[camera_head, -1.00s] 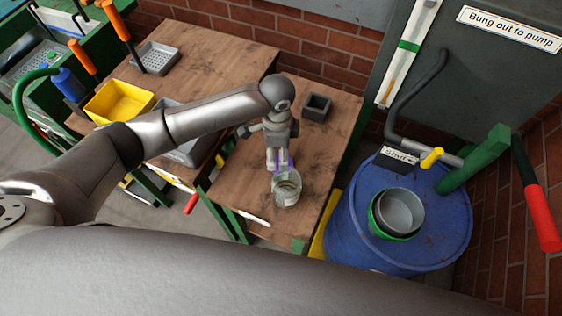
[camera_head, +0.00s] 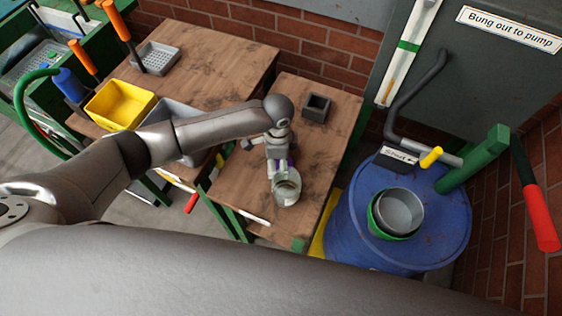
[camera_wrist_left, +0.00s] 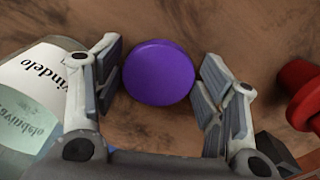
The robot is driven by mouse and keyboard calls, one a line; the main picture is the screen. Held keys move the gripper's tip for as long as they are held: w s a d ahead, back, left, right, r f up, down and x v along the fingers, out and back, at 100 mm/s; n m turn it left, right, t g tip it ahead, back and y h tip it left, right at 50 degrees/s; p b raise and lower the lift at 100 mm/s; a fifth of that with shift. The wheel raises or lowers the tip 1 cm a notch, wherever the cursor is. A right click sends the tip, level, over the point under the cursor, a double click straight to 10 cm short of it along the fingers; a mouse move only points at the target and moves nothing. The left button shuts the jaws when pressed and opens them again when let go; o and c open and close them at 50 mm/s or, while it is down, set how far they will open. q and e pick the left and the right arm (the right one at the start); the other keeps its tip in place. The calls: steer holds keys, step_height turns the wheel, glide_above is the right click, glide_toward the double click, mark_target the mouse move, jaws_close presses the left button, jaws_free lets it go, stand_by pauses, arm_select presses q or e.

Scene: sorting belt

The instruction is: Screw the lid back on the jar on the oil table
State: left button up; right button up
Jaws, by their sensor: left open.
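The glass jar (camera_head: 286,190) stands open on the wooden oil table (camera_head: 318,150), near its front edge. A labelled clear container, which looks like the jar, fills the left of the wrist view (camera_wrist_left: 35,100). The purple lid (camera_wrist_left: 158,72) lies on the wood between the fingers of my left gripper (camera_wrist_left: 160,85). The fingers are open, one on each side of the lid, with a small gap on the right. In the head view my left gripper (camera_head: 277,165) is just behind the jar and hides most of the lid. My right gripper is not in view.
A dark square holder (camera_head: 316,107) stands at the back of the table. A red object (camera_wrist_left: 305,95) is at the right of the wrist view. A blue drum (camera_head: 345,225) with nested bowls (camera_head: 398,211) stands to the right. A yellow bin (camera_head: 119,104) is on the left table.

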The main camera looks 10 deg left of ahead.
mark_target(278, 163)
arm_select(q)
steer(key=shift+c, duration=1.4)
step_height(278, 163, up, 18)
steer(key=b, duration=0.1)
